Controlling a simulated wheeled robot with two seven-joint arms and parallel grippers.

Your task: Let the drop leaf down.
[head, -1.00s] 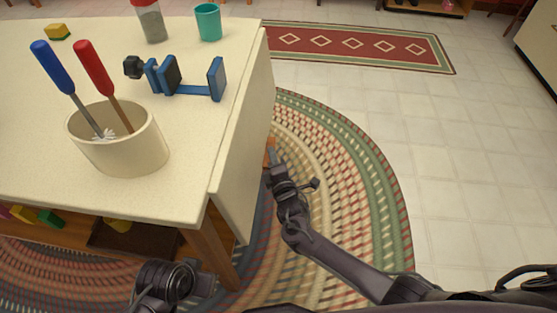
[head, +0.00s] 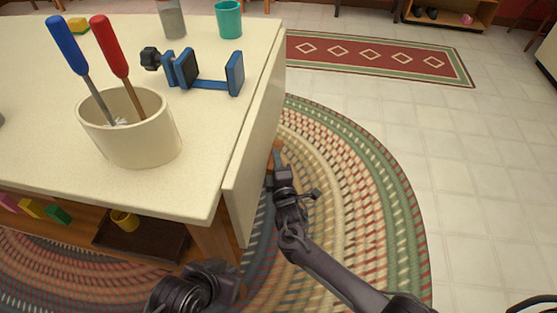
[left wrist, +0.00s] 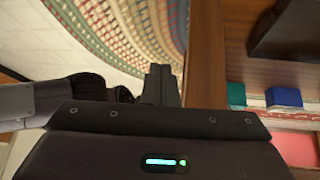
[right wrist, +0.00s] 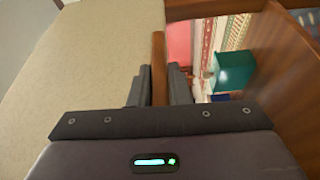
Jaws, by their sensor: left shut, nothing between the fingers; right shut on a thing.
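The drop leaf (head: 249,160) hangs steeply down along the right side of the cream-topped table (head: 200,130) in the head view. My right gripper (head: 277,168) is beside the leaf's outer side, low over the rug. In the right wrist view my right gripper (right wrist: 158,88) is shut on a narrow wooden piece (right wrist: 158,55), with the pale leaf surface left of it. My left gripper (head: 232,285) is low at the table's near corner, beside the wooden leg (head: 212,243). In the left wrist view its fingers (left wrist: 160,78) are together and empty.
On the tabletop stand a cream pot (head: 135,135) with a blue-handled and a red-handled tool, a blue clamp (head: 205,80), a teal cup (head: 229,20) and a jar (head: 171,18). A lower shelf holds a dark tray (head: 140,240) and coloured blocks. The floor to the right is open.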

